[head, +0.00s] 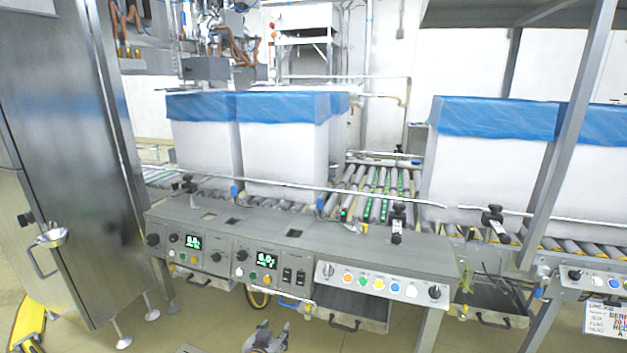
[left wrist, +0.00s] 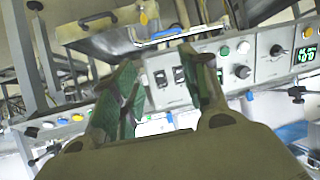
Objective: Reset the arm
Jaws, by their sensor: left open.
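My left gripper (head: 272,333) shows at the bottom of the head view, low in front of the control panel (head: 222,228). In the left wrist view my left gripper (left wrist: 165,95) has its two fingers apart, with nothing between them. Behind the fingers, the panel's buttons and displays (left wrist: 305,50) appear tilted. The gripper looks apart from the panel. My right gripper is not in either view.
White boxes with blue liners (head: 283,135) stand on the roller conveyor (head: 375,190) behind the panel, with more at right (head: 490,150). A steel cabinet (head: 65,150) stands at left. A slanted metal post (head: 568,150) is at right. Floor (head: 200,325) shows in front.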

